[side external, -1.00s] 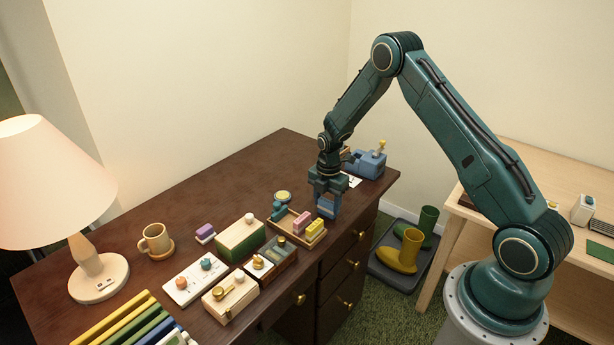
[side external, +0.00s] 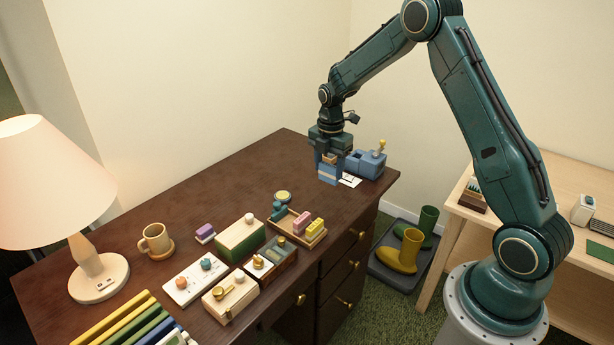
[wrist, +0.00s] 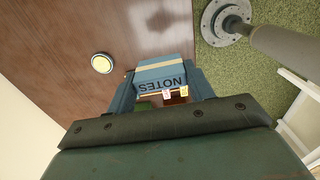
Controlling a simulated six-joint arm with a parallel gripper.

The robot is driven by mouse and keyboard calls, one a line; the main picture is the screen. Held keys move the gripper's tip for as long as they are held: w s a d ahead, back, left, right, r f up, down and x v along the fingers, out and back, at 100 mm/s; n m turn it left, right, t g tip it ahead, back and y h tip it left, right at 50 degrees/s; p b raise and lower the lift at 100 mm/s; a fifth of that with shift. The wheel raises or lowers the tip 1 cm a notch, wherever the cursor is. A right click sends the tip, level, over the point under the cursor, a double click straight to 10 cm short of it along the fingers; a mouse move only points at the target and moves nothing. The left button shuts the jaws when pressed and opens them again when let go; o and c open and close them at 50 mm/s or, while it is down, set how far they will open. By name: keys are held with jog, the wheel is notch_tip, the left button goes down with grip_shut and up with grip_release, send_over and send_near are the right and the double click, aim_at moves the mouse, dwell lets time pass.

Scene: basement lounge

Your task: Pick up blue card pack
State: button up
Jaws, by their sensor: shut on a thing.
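The blue card pack (side external: 329,174) is held upright between the jaws of my gripper (side external: 329,157) near the far right of the dark desk. A tan band crosses its blue side. In the wrist view the blue card pack (wrist: 163,76) sits between the two fingers of my gripper (wrist: 163,90), with "NOTES" upside down on it. Small pink and yellow pieces show at its near edge; I cannot tell whether they belong to it. Its gap above the desk, if any, is hard to judge.
A blue-grey box (side external: 366,165) with a yellow knob stands close right of the pack, by a white paper (side external: 350,181). A wooden tray (side external: 315,241) with pink and yellow blocks lies nearer.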

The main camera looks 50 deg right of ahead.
aim_at(328, 165)
notch_tip(328, 165, up, 7)
jog(key=shift+r, duration=0.2)
dwell(0.8)
